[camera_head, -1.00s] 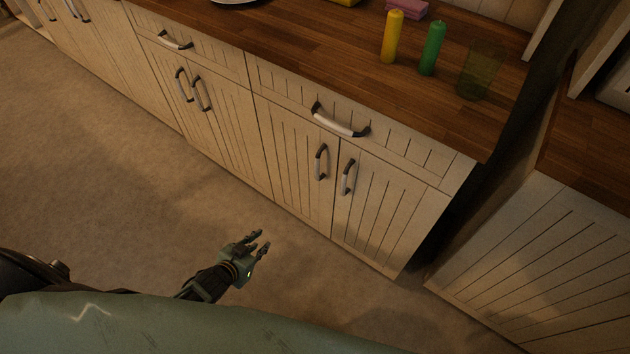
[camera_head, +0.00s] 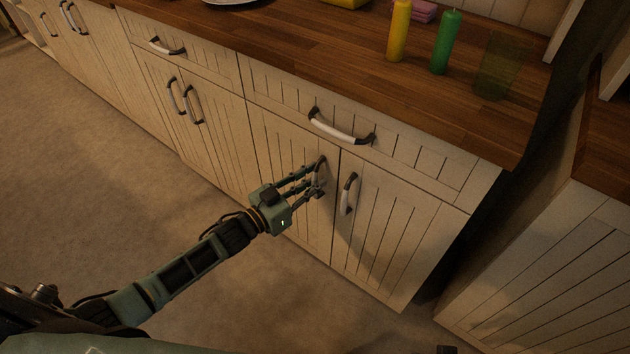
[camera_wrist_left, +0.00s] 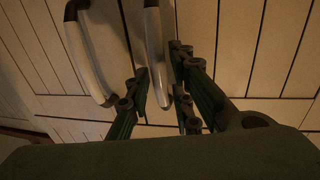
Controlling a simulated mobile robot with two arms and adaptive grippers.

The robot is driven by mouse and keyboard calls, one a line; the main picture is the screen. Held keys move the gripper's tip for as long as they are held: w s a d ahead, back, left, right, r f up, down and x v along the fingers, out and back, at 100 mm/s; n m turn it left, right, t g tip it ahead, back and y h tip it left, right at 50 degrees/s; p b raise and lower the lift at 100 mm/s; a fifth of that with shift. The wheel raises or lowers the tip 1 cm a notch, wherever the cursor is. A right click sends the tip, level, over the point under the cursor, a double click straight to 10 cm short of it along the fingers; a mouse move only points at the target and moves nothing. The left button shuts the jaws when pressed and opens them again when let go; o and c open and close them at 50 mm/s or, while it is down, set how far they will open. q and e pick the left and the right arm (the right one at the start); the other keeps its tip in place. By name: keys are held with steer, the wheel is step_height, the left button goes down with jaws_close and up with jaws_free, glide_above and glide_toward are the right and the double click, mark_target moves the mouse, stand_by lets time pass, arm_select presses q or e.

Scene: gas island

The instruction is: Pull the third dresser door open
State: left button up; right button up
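The third door (camera_head: 290,205) is the pale, grooved left door of the right-hand cabinet and looks closed. Its curved handle (camera_head: 320,170) is partly hidden by my left gripper (camera_head: 311,179). In the left wrist view this handle (camera_wrist_left: 155,50) runs between the two fingers of my left gripper (camera_wrist_left: 162,85). The fingers stand apart on either side of it, and I cannot tell whether they touch it. The neighbouring door's handle (camera_head: 348,193) is just to the right and also shows in the left wrist view (camera_wrist_left: 85,55).
A drawer handle (camera_head: 341,127) sticks out above the doors. The floor (camera_head: 110,170) in front of the cabinets is clear.

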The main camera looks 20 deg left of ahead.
arm_select(q)
steer(key=shift+w+d, duration=0.3)
steer(key=shift+w, duration=0.2)
steer(key=shift+c, duration=0.3)
jaws_close()
